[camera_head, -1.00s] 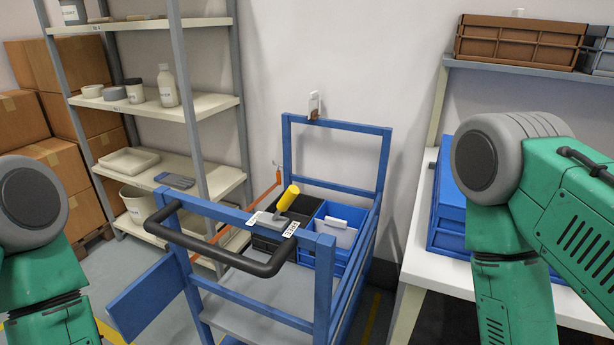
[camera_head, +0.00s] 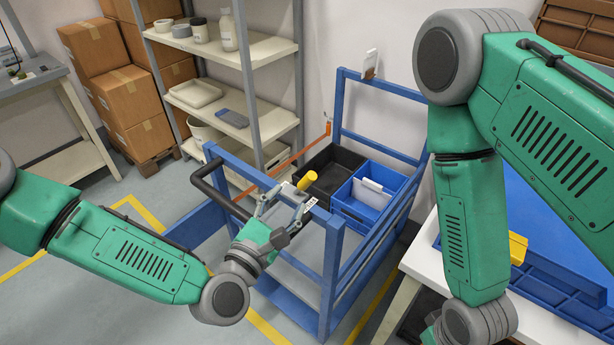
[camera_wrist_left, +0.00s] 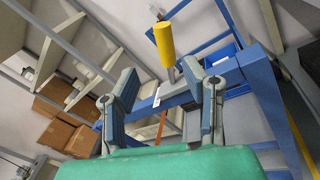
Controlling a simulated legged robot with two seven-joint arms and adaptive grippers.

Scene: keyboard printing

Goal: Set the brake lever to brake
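The brake lever has a yellow handle (camera_head: 308,182) and sits on the top rail of the blue cart (camera_head: 332,262), beside the black push handle (camera_head: 214,182). The yellow handle also shows in the left wrist view (camera_wrist_left: 164,45), upright and just beyond the fingertips. My left gripper (camera_head: 284,203) is open at the rail, close to the lever. In the left wrist view its two fingers (camera_wrist_left: 162,82) stand apart with the lever's base between and beyond them. I cannot tell whether they touch it.
The cart holds a black bin (camera_head: 335,172) and a blue bin (camera_head: 350,208). A shelf rack (camera_head: 270,122) and cardboard boxes (camera_head: 128,100) stand behind it. A white table (camera_head: 425,250) with blue crates is at right. Floor at left is open.

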